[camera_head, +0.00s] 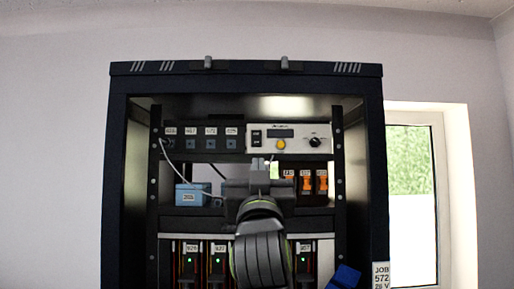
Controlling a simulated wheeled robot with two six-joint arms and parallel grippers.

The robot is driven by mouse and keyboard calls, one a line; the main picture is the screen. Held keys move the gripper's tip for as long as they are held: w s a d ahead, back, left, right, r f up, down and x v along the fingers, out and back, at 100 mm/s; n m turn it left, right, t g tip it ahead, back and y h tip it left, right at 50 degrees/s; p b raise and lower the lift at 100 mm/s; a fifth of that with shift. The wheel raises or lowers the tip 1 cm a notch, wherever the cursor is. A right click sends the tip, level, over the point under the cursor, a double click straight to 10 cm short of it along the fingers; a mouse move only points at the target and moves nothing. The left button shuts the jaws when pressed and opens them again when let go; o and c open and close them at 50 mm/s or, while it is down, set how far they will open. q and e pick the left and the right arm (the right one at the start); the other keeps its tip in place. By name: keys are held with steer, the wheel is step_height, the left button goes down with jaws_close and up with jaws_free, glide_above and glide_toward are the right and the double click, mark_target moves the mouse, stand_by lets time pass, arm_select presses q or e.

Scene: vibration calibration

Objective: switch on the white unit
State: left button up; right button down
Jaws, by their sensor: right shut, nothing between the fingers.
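The white unit (297,148) sits in the upper right of the dark rack. Its front has a black switch (257,137) at the left, a small dark display (280,133), a yellow round button (280,144) and a black knob (315,142) at the right. My right gripper (261,164) is just below the unit in the picture, under its left part. The gripper is shut and empty, and no contact with the unit shows. It hides part of the shelf behind it. The switch's position is too small to tell. My left gripper is not in view.
The rack (117,170) frames everything. A blue box (192,194) and orange breakers (321,182) flank my gripper. Modules with green lights (218,261) stand below. A blue object (343,277) is at the lower right. Cables hang at the left.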

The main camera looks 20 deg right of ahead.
mark_target(257, 138)
steer(key=p+x, duration=0.2)
steer(key=x, duration=0.2)
steer(key=f+p+x, duration=0.1)
steer(key=p+x, duration=0.2)
steer(key=x, duration=0.1)
steer(key=w+p+x, duration=0.1)
steer(key=p+x, duration=0.2)
steer(key=x, duration=0.1)
steer(key=shift+d+f, duration=0.15)
steer(key=shift+f, duration=0.05)
steer(key=shift+w+d+f+p, duration=0.2)
steer(key=shift+w+f+p, duration=0.1)
steer(key=shift+w, duration=0.3)
